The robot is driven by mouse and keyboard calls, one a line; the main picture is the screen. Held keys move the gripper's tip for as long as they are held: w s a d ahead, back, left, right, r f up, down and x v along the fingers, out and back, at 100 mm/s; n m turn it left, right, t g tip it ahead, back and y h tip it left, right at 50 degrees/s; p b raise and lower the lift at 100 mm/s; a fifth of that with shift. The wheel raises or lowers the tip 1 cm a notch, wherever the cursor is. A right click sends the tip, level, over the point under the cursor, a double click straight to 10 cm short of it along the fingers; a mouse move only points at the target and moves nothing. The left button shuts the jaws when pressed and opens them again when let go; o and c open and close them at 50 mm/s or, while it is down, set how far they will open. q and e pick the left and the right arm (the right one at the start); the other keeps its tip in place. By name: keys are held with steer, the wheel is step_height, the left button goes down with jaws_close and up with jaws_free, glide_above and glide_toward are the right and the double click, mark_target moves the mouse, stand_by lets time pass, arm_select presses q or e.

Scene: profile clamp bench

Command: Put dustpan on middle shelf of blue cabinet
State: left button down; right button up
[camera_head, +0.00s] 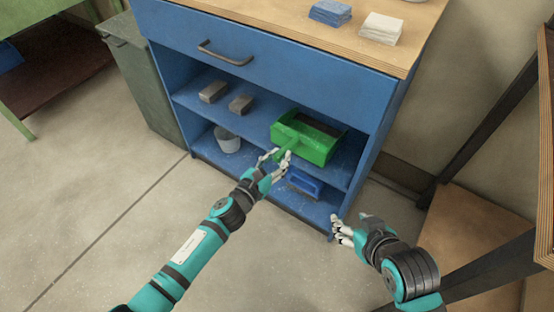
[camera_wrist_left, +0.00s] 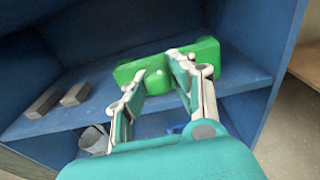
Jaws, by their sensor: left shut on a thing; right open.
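The green dustpan (camera_head: 318,149) is at the right part of the middle shelf (camera_head: 258,121) of the blue cabinet (camera_head: 300,70). Its dark inner pan faces up and its handle points toward me. My left gripper (camera_head: 276,158) is shut on the dustpan's handle at the shelf's front edge. In the left wrist view, the dustpan (camera_wrist_left: 205,52) lies just beyond the left gripper's fingers (camera_wrist_left: 162,72), which partly hide it. I cannot tell whether its whole underside rests on the shelf. My right gripper (camera_head: 352,228) is open and empty, low in front of the cabinet's right side.
Two grey blocks (camera_head: 213,91) sit on the left of the middle shelf. A white bucket (camera_head: 227,140) and a blue brush-like item (camera_head: 304,182) are on the bottom shelf. Blue and white stacks (camera_head: 381,28) lie on the cabinet top. A dark-legged table stands at right.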

arm_select(q)
steer(key=shift+w+d+f+b, duration=0.2)
steer(key=shift+w+d+b, duration=0.05)
steer(key=shift+w+b, duration=0.15)
steer(key=shift+w+d+f, duration=0.1)
steer(key=shift+d, duration=0.05)
arm_select(e)
steer(key=shift+w+a+r+t+y, duration=0.15)
steer(key=shift+w+a+r+t, duration=0.15)
steer(key=shift+w+r+t, duration=0.35)
steer(key=shift+w+a+r+t+y, duration=0.1)
steer(key=shift+w+a+r+t, duration=0.15)
steer(key=shift+w+r+t, duration=0.35)
steer(key=shift+w+a+r+t+y, duration=0.15)
steer(key=shift+w+a+r+t, duration=0.25)
steer(key=shift+w+r, duration=0.35)
steer(key=shift+d, duration=0.1)
arm_select(q)
steer(key=c, duration=1)
jaws_free()
steer(key=shift+o, duration=0.8)
steer(key=shift+f, duration=0.25)
steer(key=o, duration=0.8)
steer(key=shift+r, duration=0.1)
steer(key=shift+o, duration=0.2)
